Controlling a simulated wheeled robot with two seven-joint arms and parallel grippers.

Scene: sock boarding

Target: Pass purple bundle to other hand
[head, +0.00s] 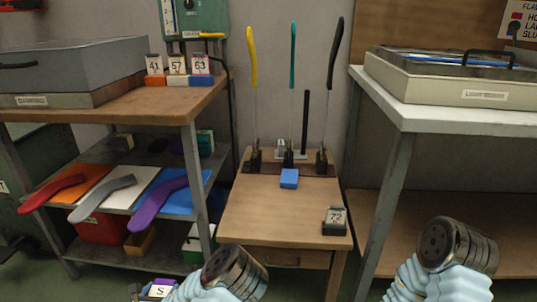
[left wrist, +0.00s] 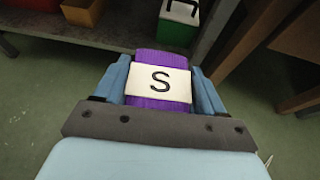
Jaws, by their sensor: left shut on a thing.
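The purple bundle (left wrist: 162,60) has a white band (left wrist: 158,82) marked S around it. My left gripper (left wrist: 160,72) is shut on it, with one blue finger at each side. In the head view the S band (head: 160,291) shows at the bottom edge, left of centre, with a little purple around it. The rest of the bundle is below the picture. My right arm shows at the bottom right of the head view, but its jaws are out of the picture. The two arms are well apart.
A shelf (head: 205,95) at the left bears red, grey and purple boards. A white-topped bench (head: 450,115) stands at the right.

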